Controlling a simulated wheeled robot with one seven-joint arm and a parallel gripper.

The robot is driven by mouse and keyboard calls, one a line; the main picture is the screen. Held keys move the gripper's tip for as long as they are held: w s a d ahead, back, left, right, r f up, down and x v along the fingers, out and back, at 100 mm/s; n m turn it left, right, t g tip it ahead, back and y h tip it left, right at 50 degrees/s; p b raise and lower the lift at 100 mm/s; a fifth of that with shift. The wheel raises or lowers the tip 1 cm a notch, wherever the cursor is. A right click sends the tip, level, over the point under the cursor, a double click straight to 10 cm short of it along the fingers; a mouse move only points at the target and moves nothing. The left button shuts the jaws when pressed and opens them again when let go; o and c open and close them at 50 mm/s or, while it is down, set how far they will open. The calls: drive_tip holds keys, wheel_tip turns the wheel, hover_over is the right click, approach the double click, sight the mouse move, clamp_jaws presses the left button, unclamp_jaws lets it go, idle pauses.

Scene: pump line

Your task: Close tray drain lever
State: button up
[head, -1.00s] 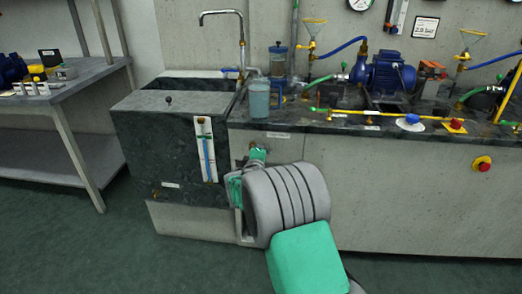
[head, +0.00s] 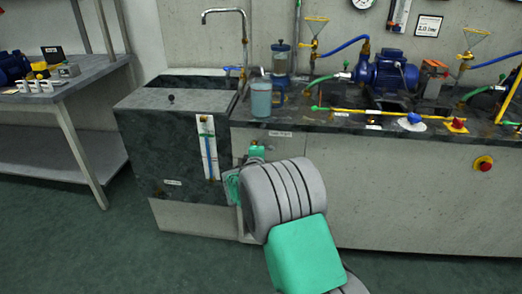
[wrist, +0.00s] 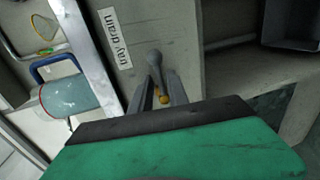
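The tray drain lever (wrist: 155,62) shows in the wrist view as a grey, round-ended handle with brass-yellow parts near its base. It is beside the white "tray drain" label (wrist: 114,38). My gripper (wrist: 159,76) has its two grey fingers on either side of the handle. The fingertips are close to it, but I cannot tell whether they press on it. In the head view my gripper (head: 257,152) is at the front panel below the counter's left end. My arm hides the lever there.
A blue-tinted container (head: 261,97) stands on the counter edge above my gripper; it also shows in the wrist view (wrist: 67,96). The dark sink tank (head: 160,140) is to the left. A blue pump (head: 388,74) and yellow pipework are to the right. The floor in front is clear.

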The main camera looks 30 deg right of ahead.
drive_tip(key=shift+o, duration=0.8)
drive_tip(key=p+v, duration=0.1)
drive_tip(key=v, duration=0.7)
drive_tip(key=shift+p, duration=0.35)
drive_tip(key=s+a+r+m+g+y+p, duration=0.2)
drive_tip(key=s+a+r+m+p, duration=0.2)
drive_tip(key=r+p, duration=0.35)
drive_tip(key=s+a+r+m+g+y+p, duration=0.25)
drive_tip(key=s+r+p, duration=0.25)
drive_tip(key=r+p, duration=0.25)
drive_tip(key=s+a+r+m+g+y+p, duration=0.2)
drive_tip(key=s+a+r+p, duration=0.3)
drive_tip(key=s, duration=0.3)
drive_tip(key=s+a+r+m+g+y+p, duration=0.2)
drive_tip(key=s+a+r+p, duration=0.3)
drive_tip(key=s, duration=0.4)
drive_tip(key=shift+s+a+g+p, duration=0.3)
drive_tip(key=shift+a+g+p, duration=0.2)
drive_tip(key=shift+a, duration=0.6)
